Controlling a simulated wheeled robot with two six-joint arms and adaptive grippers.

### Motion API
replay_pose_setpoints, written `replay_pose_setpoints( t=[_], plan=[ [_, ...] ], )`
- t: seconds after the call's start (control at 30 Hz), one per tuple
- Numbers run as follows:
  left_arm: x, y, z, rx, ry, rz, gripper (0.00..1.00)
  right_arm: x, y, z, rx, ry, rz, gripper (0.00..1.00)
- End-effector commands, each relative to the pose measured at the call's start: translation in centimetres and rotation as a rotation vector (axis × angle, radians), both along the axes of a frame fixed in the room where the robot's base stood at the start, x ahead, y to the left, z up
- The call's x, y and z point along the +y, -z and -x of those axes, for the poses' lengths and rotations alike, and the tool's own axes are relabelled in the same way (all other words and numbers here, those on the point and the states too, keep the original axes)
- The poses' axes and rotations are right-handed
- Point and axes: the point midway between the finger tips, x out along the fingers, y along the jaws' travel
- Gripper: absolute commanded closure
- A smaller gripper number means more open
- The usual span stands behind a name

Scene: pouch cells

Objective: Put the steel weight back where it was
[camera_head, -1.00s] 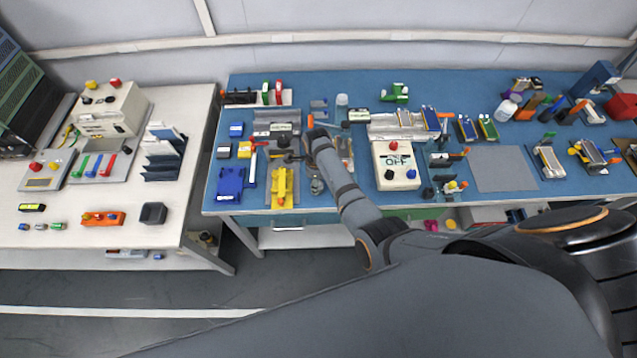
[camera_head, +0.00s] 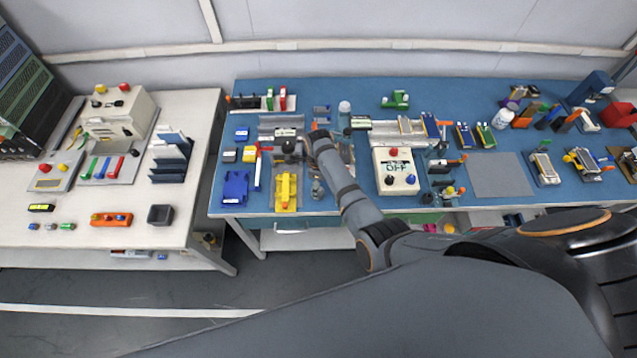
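My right arm reaches in from the right, and its dark gripper (camera_head: 294,155) is over the left part of the blue bench, just behind the yellow fixture (camera_head: 286,189). The gripper is small and dark here, and I cannot tell whether its fingers are open or shut. A small grey metal piece (camera_head: 317,188), possibly the steel weight, stands beside my forearm, right of the yellow fixture. I cannot make out for sure which piece is the weight or whether the gripper holds anything. My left gripper is not in view.
A blue fixture (camera_head: 235,187) stands left of the yellow one. A white box with a red button (camera_head: 395,171) stands right of my forearm. A grey mat (camera_head: 500,175) lies bare farther right. A white bench (camera_head: 95,240) stands at the left, across a gap.

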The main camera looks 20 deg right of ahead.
Motion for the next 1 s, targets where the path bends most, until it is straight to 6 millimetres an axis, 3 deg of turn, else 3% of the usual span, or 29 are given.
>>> replay_pose_setpoints(
  t=[0.03,0.1,0.2,0.4,1.0],
  plan=[
    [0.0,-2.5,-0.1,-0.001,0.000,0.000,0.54,0.0,-2.6,0.0,-0.001,0.000,0.000,0.37],
    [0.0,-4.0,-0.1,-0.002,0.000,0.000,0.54,0.0,-4.3,0.0,-0.001,0.000,0.000,0.37],
    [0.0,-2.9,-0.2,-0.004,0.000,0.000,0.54,0.0,-5.3,-0.1,-0.004,0.001,0.000,0.37],
    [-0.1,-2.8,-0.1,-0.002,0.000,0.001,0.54,0.1,-8.3,0.0,0.000,-0.001,-0.001,0.37],
    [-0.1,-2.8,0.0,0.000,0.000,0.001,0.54,0.0,-9.0,0.0,0.000,0.000,0.000,0.37]
  ],
)
